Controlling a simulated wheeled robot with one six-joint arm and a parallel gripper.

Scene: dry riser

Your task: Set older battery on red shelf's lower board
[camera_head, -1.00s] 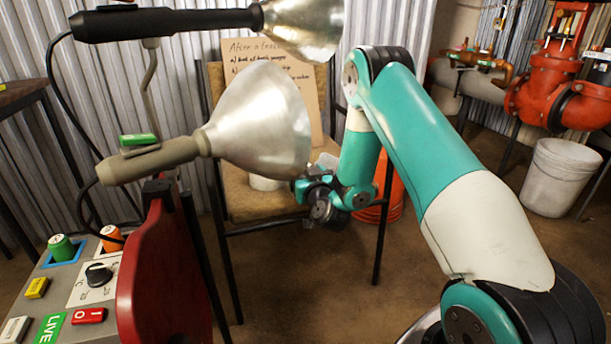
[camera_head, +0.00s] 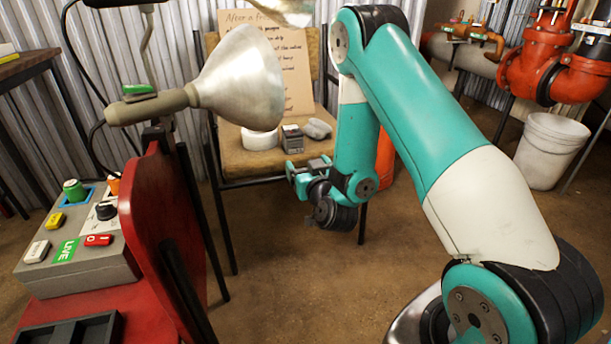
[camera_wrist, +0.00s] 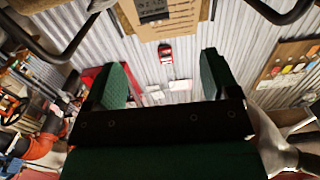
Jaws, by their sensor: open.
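A small dark grey block with a lighter top (camera_head: 292,138), possibly a battery, stands on the tan chair seat between a white roll and a light grey lump. I cannot tell its age or read a label. My gripper (camera_head: 294,178) is in front of the chair's seat edge, below and apart from the block. In the wrist view its two green pads (camera_wrist: 166,82) are spread, with nothing held between them. No red shelf with a lower board can be clearly made out; a red patch (camera_wrist: 93,80) beside the left pad is partly hidden.
The chair (camera_head: 245,165) carries a written cardboard sign (camera_head: 268,60). A white bucket (camera_head: 552,150) and red valve (camera_head: 545,65) are at right.

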